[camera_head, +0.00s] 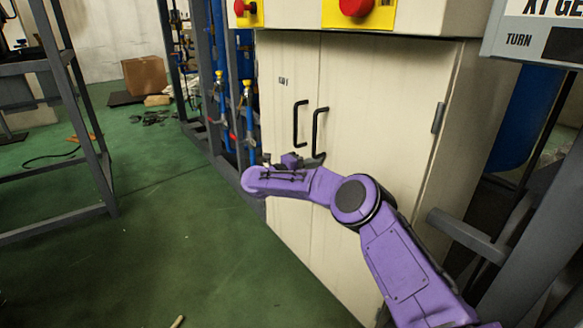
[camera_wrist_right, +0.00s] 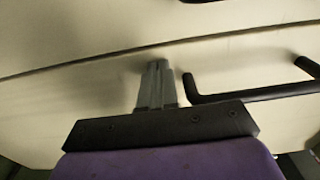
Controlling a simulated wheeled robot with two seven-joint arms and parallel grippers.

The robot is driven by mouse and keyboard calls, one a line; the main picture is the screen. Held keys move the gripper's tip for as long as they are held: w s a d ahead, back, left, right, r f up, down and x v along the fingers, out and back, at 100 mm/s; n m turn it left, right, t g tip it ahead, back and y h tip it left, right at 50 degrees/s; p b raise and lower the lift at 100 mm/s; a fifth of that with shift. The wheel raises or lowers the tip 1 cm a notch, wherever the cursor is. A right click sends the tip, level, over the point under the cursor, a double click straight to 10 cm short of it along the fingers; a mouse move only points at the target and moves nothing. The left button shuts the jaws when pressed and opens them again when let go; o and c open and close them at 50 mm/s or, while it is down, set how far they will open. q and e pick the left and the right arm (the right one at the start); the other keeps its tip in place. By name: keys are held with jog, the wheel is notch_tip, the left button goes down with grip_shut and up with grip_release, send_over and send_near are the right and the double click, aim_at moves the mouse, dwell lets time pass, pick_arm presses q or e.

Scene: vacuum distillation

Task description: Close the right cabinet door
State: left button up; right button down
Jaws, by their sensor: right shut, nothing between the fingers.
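The right cabinet door (camera_head: 375,105) is cream-coloured, with a black bar handle (camera_head: 318,132) near its left edge and a hinge on its right. It looks flush or nearly flush with the left door (camera_head: 285,75); a thin dark seam (camera_wrist_right: 120,62) runs between them. My right gripper shows in the right wrist view (camera_wrist_right: 156,72), with its grey fingers shut and empty. The fingertips are at or very near the door face, close to the seam and beside a black handle (camera_wrist_right: 250,95). Contact cannot be told. In the head view my purple forearm hides the lower door.
Red emergency buttons on yellow plates (camera_head: 357,6) sit above the doors. A grey metal frame (camera_head: 465,238) stands close on the right. Blue pipes and a rack (camera_head: 225,100) stand to the left of the cabinet. The green floor (camera_head: 150,250) at the left front is mostly clear.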

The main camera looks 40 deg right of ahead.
jog(key=shift+s+d+r, duration=0.1)
jog(key=shift+d+r, duration=0.1)
jog(key=shift+d, duration=0.2)
jog(key=shift+g, duration=0.3)
jog(key=a+p, duration=0.3)
jog(key=a, duration=1.1)
jog(key=shift+a+f, duration=0.2)
jog(key=shift+a, duration=0.2)
